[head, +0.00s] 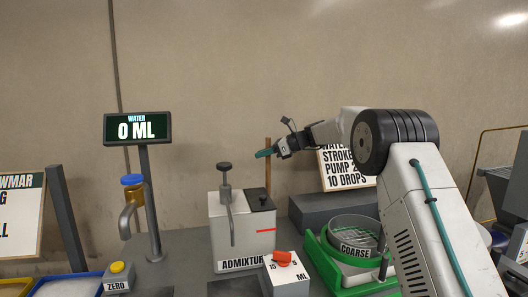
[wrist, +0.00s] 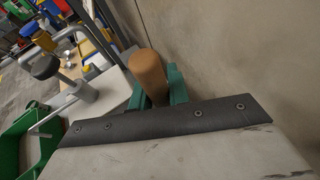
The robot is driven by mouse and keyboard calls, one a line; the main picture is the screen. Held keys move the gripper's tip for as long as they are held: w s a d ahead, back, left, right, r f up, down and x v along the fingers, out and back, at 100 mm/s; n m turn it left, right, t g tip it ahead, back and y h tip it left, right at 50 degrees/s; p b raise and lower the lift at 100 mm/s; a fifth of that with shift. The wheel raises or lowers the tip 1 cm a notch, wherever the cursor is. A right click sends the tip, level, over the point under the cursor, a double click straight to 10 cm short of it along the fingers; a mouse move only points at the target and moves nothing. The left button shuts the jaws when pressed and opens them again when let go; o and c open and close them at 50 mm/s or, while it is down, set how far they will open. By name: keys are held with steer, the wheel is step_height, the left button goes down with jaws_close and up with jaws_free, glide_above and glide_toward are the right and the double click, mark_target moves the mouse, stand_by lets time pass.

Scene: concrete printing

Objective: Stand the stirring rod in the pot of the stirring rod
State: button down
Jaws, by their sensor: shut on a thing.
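The stirring rod (head: 268,176) is a thin brown stick, standing upright behind the admixture dispenser in the head view. My gripper (head: 264,153) has green fingers shut on the rod near its upper end. In the wrist view the round brown end of the rod (wrist: 147,70) shows between the green fingers (wrist: 160,92). The rod's lower end is hidden behind the dispenser (head: 230,232), so I cannot tell whether it is in anything. I cannot make out the pot of the stirring rod in either view.
The grey-white dispenser has a dark pump knob on top. A water tap with a display reading 0 ML (head: 137,129) stands to the left. A green tray (head: 322,262) holds a sieve marked COARSE (head: 355,231) at the right. A sign (head: 345,168) stands behind my arm, near the wall.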

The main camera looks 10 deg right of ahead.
step_height(320, 180, down, 11)
steer(key=shift+a, duration=0.25)
stand_by(0.8)
steer(key=shift+r, duration=0.1)
steer(key=c, duration=1.3)
jaws_free()
steer(key=shift+o, duration=0.2)
steer(key=shift+d, duration=0.15)
steer(key=v, duration=0.7)
steer(key=shift+d+r, duration=0.15)
steer(key=shift+d, duration=0.05)
